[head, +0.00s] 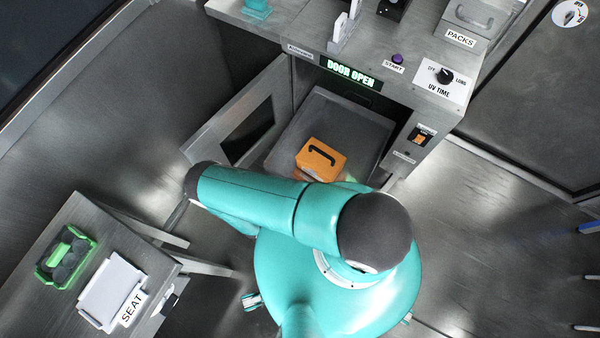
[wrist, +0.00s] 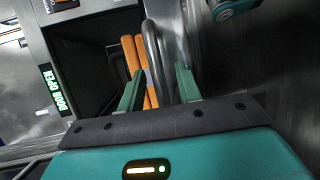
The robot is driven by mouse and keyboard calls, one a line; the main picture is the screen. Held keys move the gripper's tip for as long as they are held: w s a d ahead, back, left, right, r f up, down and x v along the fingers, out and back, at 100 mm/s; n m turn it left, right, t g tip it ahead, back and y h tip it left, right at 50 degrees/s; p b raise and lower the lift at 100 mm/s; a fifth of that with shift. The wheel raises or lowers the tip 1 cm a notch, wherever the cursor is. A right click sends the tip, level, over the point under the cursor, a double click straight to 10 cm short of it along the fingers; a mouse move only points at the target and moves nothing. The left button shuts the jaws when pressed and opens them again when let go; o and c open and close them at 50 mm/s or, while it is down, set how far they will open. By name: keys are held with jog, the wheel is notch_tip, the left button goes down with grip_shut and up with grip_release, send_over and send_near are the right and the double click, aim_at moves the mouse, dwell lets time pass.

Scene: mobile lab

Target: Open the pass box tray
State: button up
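The pass box (head: 440,100) stands at the top of the head view, and its display reads DOOR OPEN. Its door (head: 205,140), with a dark window, is swung out to the left. A grey tray (head: 345,118) shows in the opening, with an orange case (head: 318,150) with a black handle on it. My arm covers the tray's near side. In the wrist view my gripper (wrist: 159,75) has its two green fingers apart. A curved grey bar handle (wrist: 152,45) shows between them, with orange (wrist: 130,55) behind it. I cannot tell whether the fingers touch the bar.
A side table marked SEAT (head: 55,225) at lower left holds a green-rimmed carrier (head: 66,258) and a white tray (head: 112,292). A UV TIME knob (head: 444,77) and START button (head: 397,59) sit on the pass box. Open floor (head: 490,210) lies to the right.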

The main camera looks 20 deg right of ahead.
jog(key=v, duration=1.3)
jog(key=shift+a+r, duration=0.15)
jog(key=shift+a, duration=0.25)
